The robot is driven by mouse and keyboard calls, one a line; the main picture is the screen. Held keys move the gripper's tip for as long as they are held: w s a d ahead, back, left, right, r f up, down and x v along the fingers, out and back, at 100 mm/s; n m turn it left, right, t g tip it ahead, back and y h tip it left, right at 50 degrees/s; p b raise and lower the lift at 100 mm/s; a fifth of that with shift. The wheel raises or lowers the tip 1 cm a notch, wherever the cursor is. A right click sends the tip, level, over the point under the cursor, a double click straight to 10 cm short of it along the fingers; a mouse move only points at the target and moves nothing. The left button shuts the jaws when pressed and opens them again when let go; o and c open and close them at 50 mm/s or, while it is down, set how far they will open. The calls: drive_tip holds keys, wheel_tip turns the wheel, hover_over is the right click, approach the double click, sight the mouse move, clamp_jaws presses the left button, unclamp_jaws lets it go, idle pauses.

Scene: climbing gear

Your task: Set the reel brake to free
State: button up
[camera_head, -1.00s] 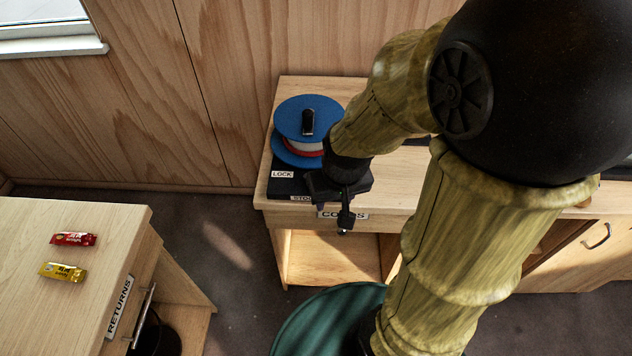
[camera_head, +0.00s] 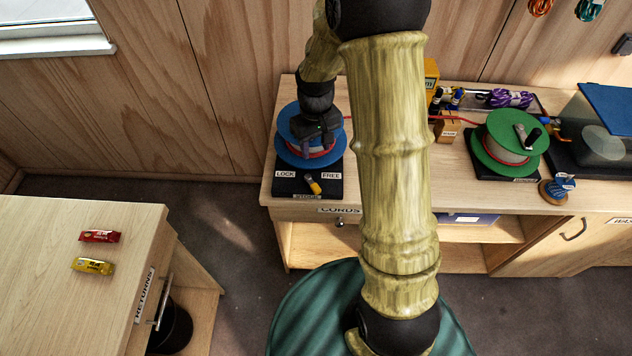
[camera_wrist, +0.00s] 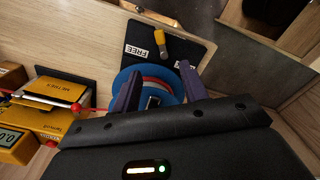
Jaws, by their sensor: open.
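The blue reel (camera_head: 284,136) stands on a black base (camera_head: 286,189) at the left end of the back bench. The base carries a LOCK label (camera_head: 286,174) on the left and a FREE label (camera_head: 331,176) on the right. A short yellow-tipped brake lever (camera_head: 314,186) sits between them, pointing to the front and slightly toward FREE. The lever (camera_wrist: 160,42) also shows in the wrist view beside the FREE label (camera_wrist: 133,50). My gripper (camera_head: 318,130) is over the reel, behind the lever and apart from it. In the wrist view its purple fingers (camera_wrist: 158,88) are open, with the reel's blue rim beyond them.
A green reel (camera_head: 510,143) stands farther right on the bench, with a purple cord (camera_head: 510,98) behind it. A red cord runs along the bench behind my arm. The returns table (camera_head: 60,290) at left holds two wrapped bars. Free room lies in front of the black base.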

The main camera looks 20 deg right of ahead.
sight(318, 185)
wheel_tip(318, 185, down, 17)
drive_tip(key=p, duration=0.4)
drive_tip(key=shift+f, duration=0.2)
idle(0.3)
drive_tip(key=shift+c, duration=0.4)
clamp_jaws()
drive_tip(key=shift+w+d+f+n+b, duration=0.2)
drive_tip(key=shift+d+n+b, duration=0.25)
drive_tip(key=shift+n+b, duration=0.4)
drive_tip(key=shift+d+r+n, duration=0.1)
drive_tip(key=shift+r+n, duration=0.15)
drive_tip(key=shift+n, duration=0.3)
drive_tip(key=shift+o, duration=0.4)
unclamp_jaws()
